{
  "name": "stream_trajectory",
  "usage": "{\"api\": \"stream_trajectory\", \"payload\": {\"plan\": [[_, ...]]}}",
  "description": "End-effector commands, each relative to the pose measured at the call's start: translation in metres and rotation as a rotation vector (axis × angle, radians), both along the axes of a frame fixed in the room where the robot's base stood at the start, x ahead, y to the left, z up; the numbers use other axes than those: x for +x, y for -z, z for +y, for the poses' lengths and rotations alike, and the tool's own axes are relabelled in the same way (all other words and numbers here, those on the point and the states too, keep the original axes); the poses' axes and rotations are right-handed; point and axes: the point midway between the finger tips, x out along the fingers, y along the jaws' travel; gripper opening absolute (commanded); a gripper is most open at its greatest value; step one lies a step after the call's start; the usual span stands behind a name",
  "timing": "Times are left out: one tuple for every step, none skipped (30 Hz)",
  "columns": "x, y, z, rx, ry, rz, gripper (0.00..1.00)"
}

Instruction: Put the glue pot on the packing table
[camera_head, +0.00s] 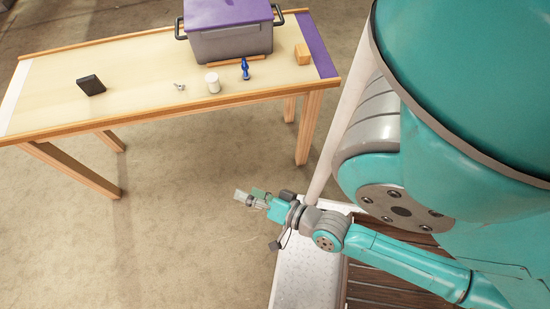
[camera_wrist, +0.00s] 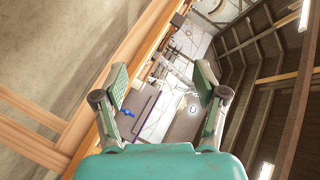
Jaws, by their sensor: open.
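A small white lidded pot (camera_head: 213,83), which looks like the glue pot, stands upright on a pale wooden-edged table (camera_head: 140,70). Whether this is the packing table I cannot tell; no other table is clear in the head view. My gripper (camera_head: 247,195) is open and empty, out over the floor in front of the table and below its top. In the wrist view my gripper (camera_wrist: 162,72) shows two spread fingers with nothing held between them. I cannot make out the white pot in that view.
On the table are a grey bin with a purple lid (camera_head: 230,38), a blue tool-like item (camera_head: 245,68), a wooden block (camera_head: 302,54), a black block (camera_head: 91,85) and a small metal piece (camera_head: 179,87). A purple strip (camera_head: 316,48) marks the right end. The table's left-centre is mostly free.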

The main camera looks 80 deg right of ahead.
Motion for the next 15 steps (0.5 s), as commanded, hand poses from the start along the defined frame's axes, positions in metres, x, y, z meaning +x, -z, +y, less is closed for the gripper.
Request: {"api": "stream_trajectory", "payload": {"plan": [[-0.016, -0.009, 0.015, -0.139, -0.086, 0.052, 0.72], [-0.023, -0.015, 0.021, -0.227, -0.135, 0.078, 0.72], [-0.032, -0.023, 0.029, -0.342, -0.198, 0.107, 0.72], [-0.039, -0.028, 0.034, -0.425, -0.243, 0.126, 0.72], [-0.045, -0.034, 0.039, -0.503, -0.286, 0.141, 0.72], [-0.052, -0.041, 0.045, -0.601, -0.339, 0.155, 0.72], [-0.057, -0.046, 0.048, -0.669, -0.375, 0.164, 0.72], [-0.061, -0.05, 0.052, -0.73, -0.409, 0.171, 0.72], [-0.066, -0.055, 0.055, -0.8, -0.446, 0.176, 0.72], [-0.069, -0.059, 0.058, -0.846, -0.469, 0.178, 0.72], [-0.071, -0.062, 0.059, -0.885, -0.488, 0.18, 0.72], [-0.074, -0.065, 0.061, -0.928, -0.51, 0.181, 0.72], [-0.075, -0.067, 0.062, -0.95, -0.521, 0.182, 0.72], [-0.076, -0.068, 0.063, -0.968, -0.53, 0.183, 0.72], [-0.077, -0.069, 0.064, -0.984, -0.538, 0.183, 0.72]]}}
